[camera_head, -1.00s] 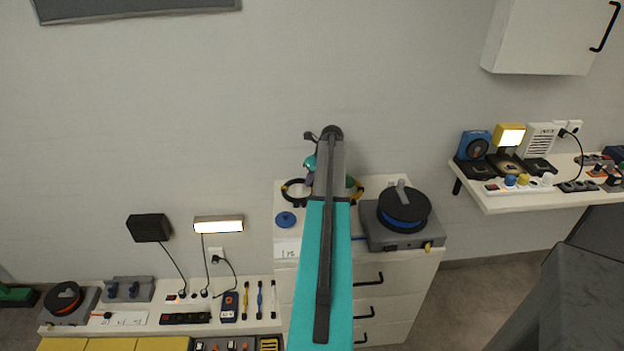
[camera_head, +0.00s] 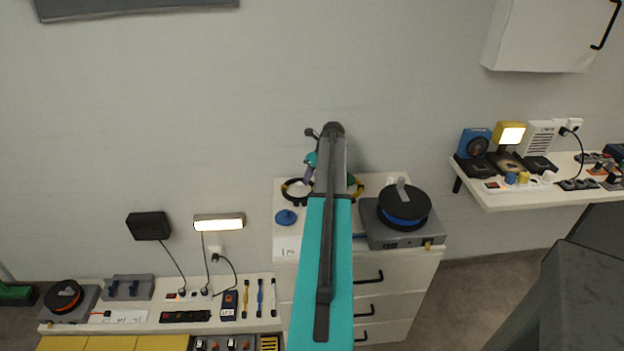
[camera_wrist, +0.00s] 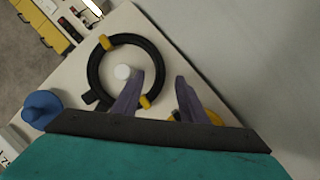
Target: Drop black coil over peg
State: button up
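The black coil (camera_wrist: 93,74) is a ring with yellow ties, seen in the wrist view over the white cabinet top. The round white end of a peg (camera_wrist: 122,72) shows inside the ring, so the coil surrounds it in this view; its height on the peg cannot be told. My gripper (camera_wrist: 161,74) has its purple fingers apart. The left finger overlaps the coil's inside edge and the right finger is outside the ring, with a tied part of the rim showing between them. In the head view the coil (camera_head: 287,190) is left of my arm, partly hidden.
A blue knob-like piece (camera_wrist: 41,108) stands left of the coil. A yellow coil (camera_wrist: 212,117) lies partly behind the right finger. A black reel with blue (camera_head: 404,207) sits on a grey box at the right. The wall (camera_head: 420,100) is close behind.

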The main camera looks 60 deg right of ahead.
jog(key=b+v, duration=0.1)
jog(key=v, duration=1.1)
jog(key=shift+r+b, duration=0.2)
jog(key=shift+b, duration=0.1)
jog(key=shift+s, duration=0.1)
dwell(0.3)
